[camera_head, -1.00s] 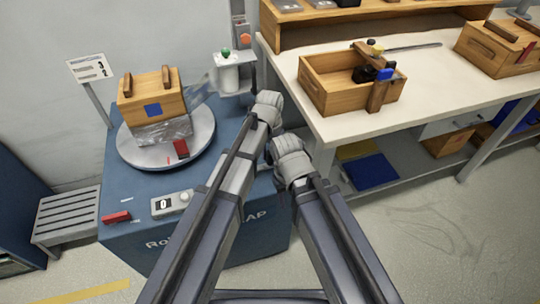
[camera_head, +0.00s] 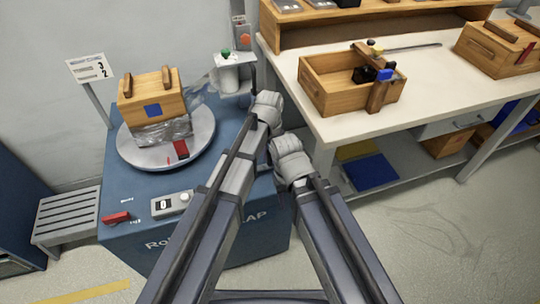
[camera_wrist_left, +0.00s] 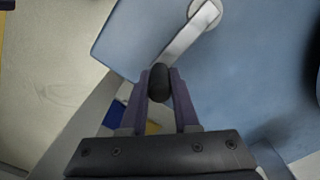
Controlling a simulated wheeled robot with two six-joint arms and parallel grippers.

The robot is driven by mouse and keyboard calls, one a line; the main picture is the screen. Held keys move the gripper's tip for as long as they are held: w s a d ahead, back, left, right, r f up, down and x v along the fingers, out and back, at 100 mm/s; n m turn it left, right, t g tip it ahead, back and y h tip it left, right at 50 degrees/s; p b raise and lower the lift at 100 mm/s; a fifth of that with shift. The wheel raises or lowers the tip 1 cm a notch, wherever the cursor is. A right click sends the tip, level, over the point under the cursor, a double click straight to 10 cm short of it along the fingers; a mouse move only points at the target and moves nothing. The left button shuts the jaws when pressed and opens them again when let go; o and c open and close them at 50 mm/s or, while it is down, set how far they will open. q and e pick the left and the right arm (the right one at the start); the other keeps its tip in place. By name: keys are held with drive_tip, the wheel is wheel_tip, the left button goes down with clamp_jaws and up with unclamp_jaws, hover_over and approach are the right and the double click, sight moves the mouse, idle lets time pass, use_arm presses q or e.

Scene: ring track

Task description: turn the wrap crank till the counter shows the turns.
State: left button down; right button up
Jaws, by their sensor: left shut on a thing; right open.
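The blue wrap machine (camera_head: 240,225) stands at left. Its grey turntable (camera_head: 140,160) carries a wooden box (camera_head: 140,105) with a blue square, film around its lower part. The small counter (camera_head: 165,205) on the machine top reads 0. My left gripper (camera_head: 268,100) is at the machine's right edge. In the left wrist view, its fingers (camera_wrist_left: 160,88) are shut on the crank's black knob (camera_wrist_left: 159,76), at the end of the grey crank arm (camera_wrist_left: 185,38). The crank is hidden in the head view. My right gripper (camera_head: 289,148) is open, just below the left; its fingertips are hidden.
A sign (camera_head: 90,68) with the numbers 3 and 2 stands behind the machine. A red switch (camera_head: 116,218) lies left of the counter. The film post (camera_head: 229,75) stands at the back. A workbench (camera_head: 350,128) with wooden boxes is close on the right.

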use_arm(q)
drive_tip(key=shift+s+d+m, duration=0.1)
drive_tip(key=shift+s+m, duration=0.2)
drive_tip(key=shift+s, duration=0.05)
idle(0.6)
